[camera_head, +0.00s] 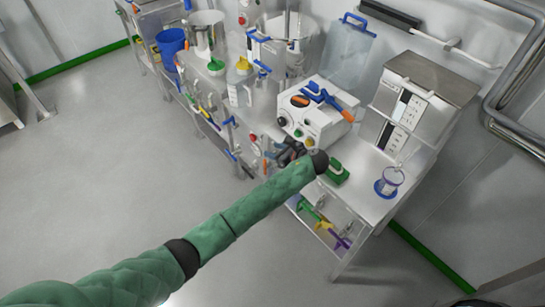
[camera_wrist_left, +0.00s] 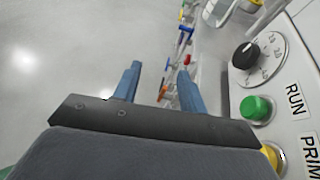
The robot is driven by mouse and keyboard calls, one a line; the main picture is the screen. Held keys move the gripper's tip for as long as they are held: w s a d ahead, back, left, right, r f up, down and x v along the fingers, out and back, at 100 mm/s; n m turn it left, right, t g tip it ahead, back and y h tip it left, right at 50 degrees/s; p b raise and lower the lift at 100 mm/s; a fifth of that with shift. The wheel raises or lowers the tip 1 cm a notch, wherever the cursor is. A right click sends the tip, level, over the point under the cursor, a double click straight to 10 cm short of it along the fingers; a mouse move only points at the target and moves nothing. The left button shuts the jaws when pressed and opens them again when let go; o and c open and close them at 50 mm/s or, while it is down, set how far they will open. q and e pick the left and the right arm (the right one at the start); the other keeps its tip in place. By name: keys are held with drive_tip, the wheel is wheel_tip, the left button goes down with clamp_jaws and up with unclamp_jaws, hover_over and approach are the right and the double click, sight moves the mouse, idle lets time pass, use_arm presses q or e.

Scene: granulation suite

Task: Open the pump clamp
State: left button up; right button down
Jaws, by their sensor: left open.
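The pump is a white box (camera_head: 325,122) on the steel bench, with a dark round part and a blue lever piece (camera_head: 322,95) with an orange bar on top. That blue piece looks like the clamp; I cannot tell its exact position. My left gripper (camera_head: 288,152) is in front of the pump's control face, low and partly hidden by its own wrist. In the left wrist view the gripper (camera_wrist_left: 158,75) is open with nothing between its blue fingers. A black knob (camera_wrist_left: 245,56), green RUN button (camera_wrist_left: 255,107) and yellow button (camera_wrist_left: 272,157) are just right of it. The right gripper is not in view.
A green object (camera_head: 337,174) lies on the bench near my left wrist. A steel-topped instrument (camera_head: 425,85) and a small blue-based container (camera_head: 389,182) stand to the right. Jugs, valves and a blue bucket (camera_head: 171,45) are left. The floor at left is clear.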

use_arm(q)
drive_tip(key=shift+s+a+f, duration=0.1)
drive_tip(key=shift+a+f, duration=0.1)
drive_tip(key=shift+f, duration=0.55)
drive_tip(key=shift+s+a+f, duration=0.1)
drive_tip(key=shift+a+f, duration=0.1)
drive_tip(key=shift+f, duration=0.5)
